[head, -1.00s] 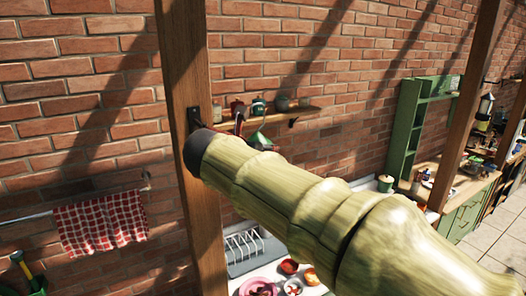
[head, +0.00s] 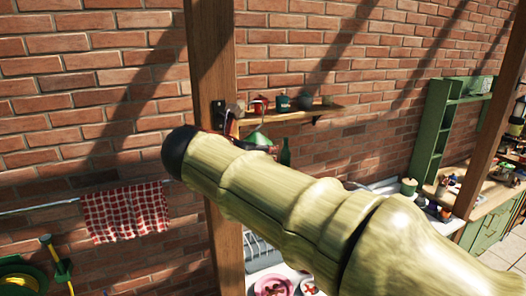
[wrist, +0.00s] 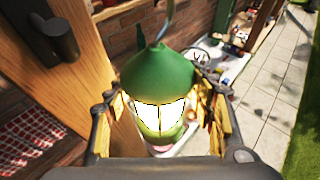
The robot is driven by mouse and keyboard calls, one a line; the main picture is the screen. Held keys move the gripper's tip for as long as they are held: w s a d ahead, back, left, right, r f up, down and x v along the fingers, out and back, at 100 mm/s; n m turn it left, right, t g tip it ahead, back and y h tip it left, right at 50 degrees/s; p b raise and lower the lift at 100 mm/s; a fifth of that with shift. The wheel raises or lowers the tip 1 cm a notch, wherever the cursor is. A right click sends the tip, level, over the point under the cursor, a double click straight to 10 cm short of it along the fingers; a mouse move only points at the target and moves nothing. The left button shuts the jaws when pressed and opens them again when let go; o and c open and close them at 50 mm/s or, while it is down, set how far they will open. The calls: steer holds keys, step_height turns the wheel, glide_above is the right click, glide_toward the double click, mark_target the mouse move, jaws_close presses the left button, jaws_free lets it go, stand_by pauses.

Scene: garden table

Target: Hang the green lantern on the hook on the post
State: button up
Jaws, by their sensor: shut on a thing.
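The green lantern (wrist: 158,75) has a domed green top, lit panes and a wire handle. In the wrist view it sits between the two fingers of my gripper (wrist: 161,98), which is shut on it. The wooden post (head: 212,60) stands just left of the lantern. The dark hook (wrist: 52,33) on the post is up and left of the lantern in the wrist view, apart from it. In the head view, its dark mount (head: 218,112) shows on the post.
A wall shelf (head: 300,116) with pots and jars is behind the post. A red checked towel (head: 125,212) hangs on a rail at left. A white counter with dishes lies below. Green shelving (head: 437,130) and a second post stand at right.

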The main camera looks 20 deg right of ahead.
steer(key=a+f+b, duration=0.1)
steer(key=a+f, duration=0.1)
steer(key=a, duration=0.4)
steer(key=shift+a+b, duration=0.3)
stand_by(0.5)
